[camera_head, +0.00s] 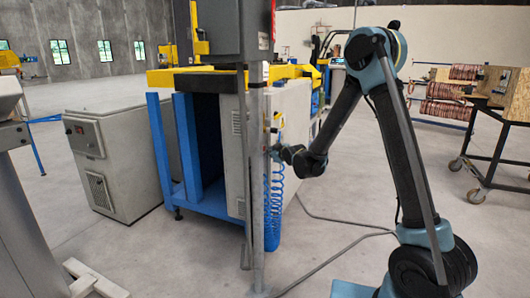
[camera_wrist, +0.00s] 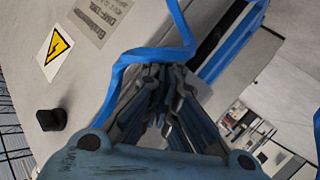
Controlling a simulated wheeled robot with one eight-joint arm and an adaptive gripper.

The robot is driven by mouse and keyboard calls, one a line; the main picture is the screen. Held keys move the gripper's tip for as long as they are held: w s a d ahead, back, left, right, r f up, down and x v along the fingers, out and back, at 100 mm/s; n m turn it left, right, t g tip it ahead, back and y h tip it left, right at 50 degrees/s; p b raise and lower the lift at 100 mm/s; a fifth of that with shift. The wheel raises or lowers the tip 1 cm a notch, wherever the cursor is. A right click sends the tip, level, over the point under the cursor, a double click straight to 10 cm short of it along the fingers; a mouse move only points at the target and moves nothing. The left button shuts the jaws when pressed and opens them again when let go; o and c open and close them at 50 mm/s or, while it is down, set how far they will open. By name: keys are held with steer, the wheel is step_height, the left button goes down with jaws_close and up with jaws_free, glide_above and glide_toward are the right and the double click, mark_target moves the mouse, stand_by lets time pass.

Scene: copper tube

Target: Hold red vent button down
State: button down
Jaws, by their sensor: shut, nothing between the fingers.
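My gripper (camera_head: 274,149) is at the side of the grey machine cabinet (camera_head: 291,104), beside a grey upright post (camera_head: 256,190). Its fingers (camera_wrist: 164,78) fill the middle of the wrist view. They are shut with nothing held, and a blue hose (camera_wrist: 125,75) passes across their tips. I cannot make out a red vent button in either view; the fingers, hose or post may hide it. I cannot tell whether the fingertips touch anything.
A black knob (camera_wrist: 51,119) and a yellow warning label (camera_wrist: 55,46) are on the grey panel. A blue coiled hose (camera_head: 273,205) hangs below my gripper. A cart (camera_head: 490,150) stands at the right. The floor between it and my arm is clear.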

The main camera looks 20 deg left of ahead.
steer(key=shift+a, duration=0.5)
stand_by(2.8)
stand_by(0.6)
steer(key=shift+d, duration=0.95)
steer(key=shift+s+d, duration=0.2)
steer(key=shift+d, duration=2.3)
steer(key=shift+d, duration=0.1)
